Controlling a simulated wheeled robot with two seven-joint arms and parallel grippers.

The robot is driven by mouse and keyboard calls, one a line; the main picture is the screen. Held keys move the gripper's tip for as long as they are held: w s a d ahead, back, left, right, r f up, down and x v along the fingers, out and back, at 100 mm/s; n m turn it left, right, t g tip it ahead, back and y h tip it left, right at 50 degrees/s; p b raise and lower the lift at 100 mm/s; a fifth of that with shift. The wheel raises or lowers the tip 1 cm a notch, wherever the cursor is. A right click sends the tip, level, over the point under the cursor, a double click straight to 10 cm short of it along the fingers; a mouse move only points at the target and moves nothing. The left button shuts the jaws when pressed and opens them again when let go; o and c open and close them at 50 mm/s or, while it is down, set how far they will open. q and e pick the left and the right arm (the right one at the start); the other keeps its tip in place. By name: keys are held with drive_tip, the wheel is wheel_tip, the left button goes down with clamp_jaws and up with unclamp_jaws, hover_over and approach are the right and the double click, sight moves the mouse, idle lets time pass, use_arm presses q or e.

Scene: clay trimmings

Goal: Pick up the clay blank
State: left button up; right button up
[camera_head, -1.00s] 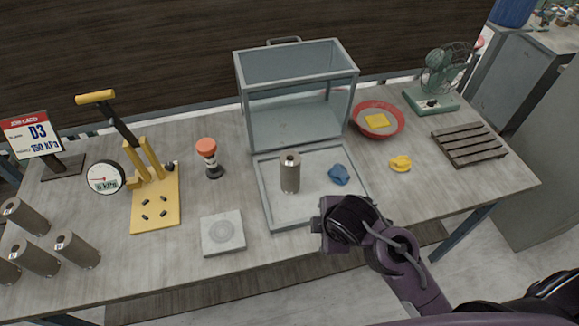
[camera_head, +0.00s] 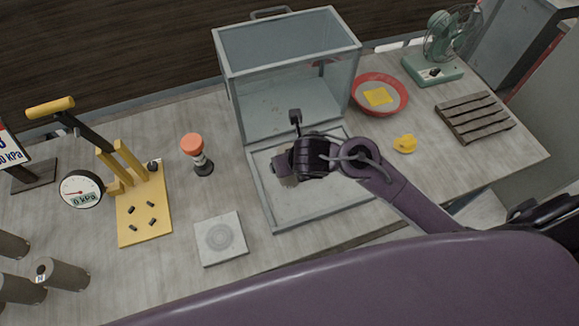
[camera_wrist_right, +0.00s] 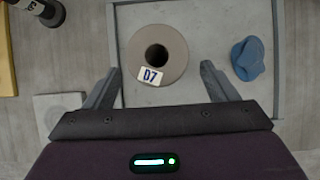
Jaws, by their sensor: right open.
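A grey-brown cylinder (camera_wrist_right: 175,72) with a dark hole in its top and a "D7" label stands upright in the shallow tray (camera_wrist_right: 258,104). In the right wrist view I see it from above. My right gripper (camera_wrist_right: 160,70) is open, its fingers apart on either side of the cylinder's near part in the picture; contact is not visible. In the head view my right gripper (camera_head: 282,168) is over the tray and hides most of the cylinder. Several similar cylinders (camera_head: 65,274) stand or lie at the table's left. My left gripper is not in view.
A glass-sided case (camera_head: 290,95) stands behind the tray. A blue lump (camera_wrist_right: 248,58) lies in the tray. A red bowl (camera_head: 405,98), a yellow lump (camera_head: 405,144) and a slatted rack (camera_head: 475,117) are right. A yellow press (camera_head: 143,205) and grey plate (camera_head: 220,238) are left.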

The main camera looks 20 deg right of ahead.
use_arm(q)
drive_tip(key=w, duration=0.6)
use_arm(e)
drive_tip(key=x, duration=0.4)
drive_tip(key=shift+w+r, duration=0.15)
drive_tip(key=shift+w, duration=0.15)
drive_tip(key=c, duration=1.6)
drive_tip(key=shift+w+r, duration=0.1)
wheel_tip(320, 180, up, 9)
drive_tip(key=p, duration=0.3)
drive_tip(key=shift+r+p, duration=0.1)
drive_tip(key=shift+p, duration=0.2)
drive_tip(key=shift+r, duration=0.4)
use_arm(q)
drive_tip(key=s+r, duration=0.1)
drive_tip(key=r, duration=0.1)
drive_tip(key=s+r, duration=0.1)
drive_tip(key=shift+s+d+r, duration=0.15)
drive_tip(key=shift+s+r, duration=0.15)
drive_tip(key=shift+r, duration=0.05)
